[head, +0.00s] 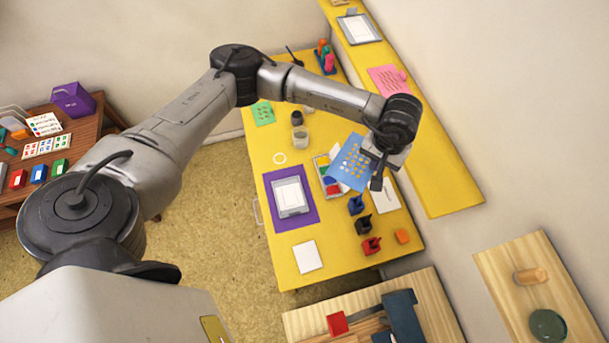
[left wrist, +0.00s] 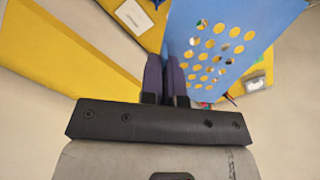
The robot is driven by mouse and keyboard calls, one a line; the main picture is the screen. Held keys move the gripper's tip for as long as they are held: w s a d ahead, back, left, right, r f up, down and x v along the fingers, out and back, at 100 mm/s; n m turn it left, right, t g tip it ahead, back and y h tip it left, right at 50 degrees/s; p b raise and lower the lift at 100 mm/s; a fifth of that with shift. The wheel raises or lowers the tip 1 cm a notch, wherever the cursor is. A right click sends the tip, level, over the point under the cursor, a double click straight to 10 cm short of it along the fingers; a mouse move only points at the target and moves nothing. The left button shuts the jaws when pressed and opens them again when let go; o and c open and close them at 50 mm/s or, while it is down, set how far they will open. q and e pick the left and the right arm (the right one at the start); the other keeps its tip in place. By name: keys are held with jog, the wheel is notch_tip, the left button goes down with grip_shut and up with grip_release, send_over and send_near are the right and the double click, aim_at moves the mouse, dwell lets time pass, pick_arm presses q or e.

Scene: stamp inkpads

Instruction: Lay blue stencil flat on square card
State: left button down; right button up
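My left gripper (head: 376,182) is shut on the blue stencil (head: 349,163), a sheet with rows of round holes. It holds the stencil by an edge, tilted and raised above the yellow table. In the left wrist view the two dark fingers (left wrist: 166,80) are close together, with the stencil (left wrist: 225,40) stretching up and right from them. A white square card (head: 308,256) lies flat at the table's near end. My right gripper is not in view.
On the yellow table (head: 345,253) are a purple mat (head: 270,190) with a grey tray (head: 291,197), a paint box (head: 323,167) partly behind the stencil, and blue, black and red inkpads or stamps (head: 364,224) near the right edge. A yellow shelf (head: 440,190) runs along the wall.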

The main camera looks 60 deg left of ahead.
pick_arm(q)
jog(key=w+a+f+n+b, duration=0.2)
jog(key=a+f+n+b, duration=0.15)
jog(key=f, duration=0.75)
jog(key=n+b, duration=0.6)
jog(key=b, duration=0.1)
send_over(300, 192)
notch_tip(300, 192, down, 29)
jog(key=shift+f+b, duration=0.5)
jog(key=shift+f, duration=0.35)
jog(key=shift+f+b, duration=1.3)
jog(key=shift+f, duration=0.6)
jog(key=shift+f+b, duration=1.15)
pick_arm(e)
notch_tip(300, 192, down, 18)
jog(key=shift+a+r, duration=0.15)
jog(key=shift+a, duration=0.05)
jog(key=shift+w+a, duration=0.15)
pick_arm(q)
jog(key=shift+f, duration=0.1)
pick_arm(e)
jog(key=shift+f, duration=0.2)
